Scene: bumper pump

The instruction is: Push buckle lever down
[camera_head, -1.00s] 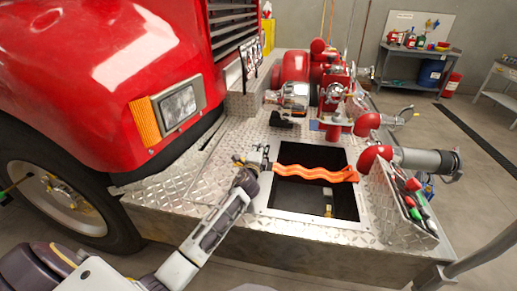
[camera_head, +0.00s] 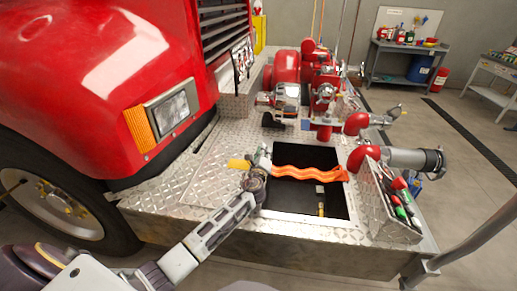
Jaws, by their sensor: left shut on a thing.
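An orange wavy strap (camera_head: 310,173) lies across the dark open compartment (camera_head: 300,197) in the truck's silver tread-plate bumper. A small metal buckle (camera_head: 264,157) is at the strap's left end, on the compartment's rim. My left gripper (camera_head: 257,168) reaches up to the buckle from below and is shut, apparently on the buckle lever. The fingers and the lever overlap, so the exact contact and the lever's angle are hard to see. A yellow piece (camera_head: 239,164) sticks out left beside the gripper. My right gripper is not in view.
Red pump fittings (camera_head: 322,95) stand behind the compartment. A red-ended pipe (camera_head: 400,159) and a tray of colored-handled tools (camera_head: 397,205) are on the right. The red truck body (camera_head: 80,80) rises on the left. Bare tread plate (camera_head: 200,180) lies left of the gripper.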

